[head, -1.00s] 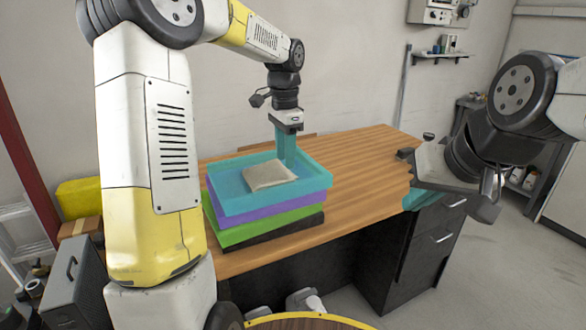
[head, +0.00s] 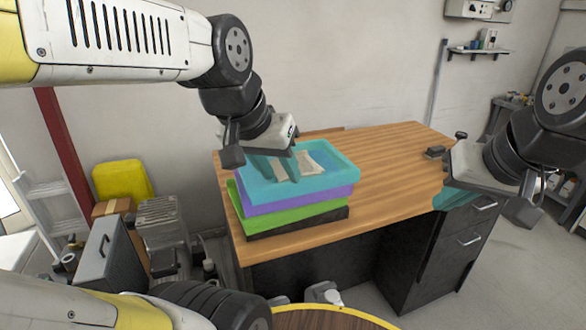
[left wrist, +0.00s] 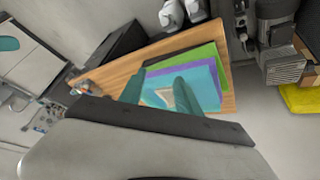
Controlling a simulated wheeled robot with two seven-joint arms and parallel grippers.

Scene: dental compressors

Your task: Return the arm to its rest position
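My left gripper (head: 276,168) hangs in front of the left part of the teal tray in the head view, with its teal fingers pointing down. In the left wrist view its two fingers (left wrist: 160,84) stand apart with nothing held between them. My right gripper (head: 456,198) is low by the right end of the desk; its fingers are mostly hidden behind its body. A beige packet (head: 322,162) lies in the teal tray (head: 318,186), partly covered by the left gripper in the head view.
The teal tray tops a stack with a purple tray (head: 318,201) and a green tray (head: 310,217) on the wooden desk (head: 395,155). Left of the desk stand a yellow bin (head: 122,180) and grey machines (head: 160,232). A small dark item (head: 435,153) lies on the desk's right part.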

